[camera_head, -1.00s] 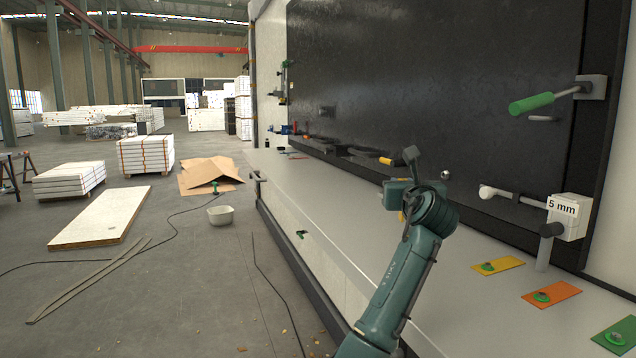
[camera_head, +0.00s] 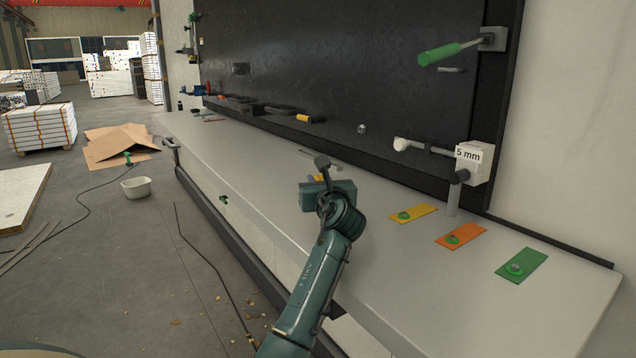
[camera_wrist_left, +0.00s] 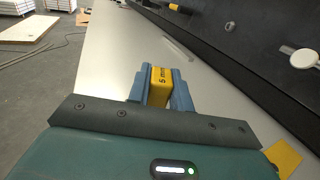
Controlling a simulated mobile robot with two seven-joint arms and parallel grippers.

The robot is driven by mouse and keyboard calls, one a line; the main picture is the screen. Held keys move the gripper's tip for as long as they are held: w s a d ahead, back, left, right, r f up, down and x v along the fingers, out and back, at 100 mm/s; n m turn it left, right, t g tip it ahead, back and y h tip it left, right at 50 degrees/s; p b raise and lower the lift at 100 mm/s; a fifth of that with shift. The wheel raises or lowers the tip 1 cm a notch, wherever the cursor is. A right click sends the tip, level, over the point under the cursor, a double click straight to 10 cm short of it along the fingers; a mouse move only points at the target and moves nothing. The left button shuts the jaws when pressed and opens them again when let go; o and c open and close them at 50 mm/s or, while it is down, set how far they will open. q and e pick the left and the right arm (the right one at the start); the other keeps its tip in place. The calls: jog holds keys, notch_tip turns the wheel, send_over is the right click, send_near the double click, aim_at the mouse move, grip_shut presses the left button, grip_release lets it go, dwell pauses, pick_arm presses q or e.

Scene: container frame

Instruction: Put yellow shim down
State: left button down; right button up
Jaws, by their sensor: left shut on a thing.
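My left gripper (camera_head: 327,194) is over the grey-white bench top (camera_head: 240,165), left of the coloured plates. In the left wrist view the gripper (camera_wrist_left: 161,91) is shut on a yellow shim (camera_wrist_left: 160,79) marked "5 mm", held between its blue fingers. In the head view the gripper body hides most of this shim. The gap between it and the bench is hard to judge. A flat yellow plate (camera_head: 425,212) with a green piece on it lies on the bench to the right of the gripper. My right gripper is not in view.
An orange plate (camera_head: 471,234) and a green plate (camera_head: 534,259) lie further right. A green-handled lever (camera_head: 440,54) sticks out from the dark panel (camera_head: 340,75). The bench left of the gripper is mostly clear.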

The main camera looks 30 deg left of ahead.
pick_arm(q)
jog(key=shift+f, duration=0.2)
jog(key=c, duration=1.3)
grip_release()
jog(key=shift+o, duration=0.2)
jog(key=shift+s+d, duration=0.15)
jog(key=shift+s, duration=0.05)
jog(key=b+v, duration=0.1)
jog(key=v, duration=1)
jog(key=shift+s+d+r, duration=0.15)
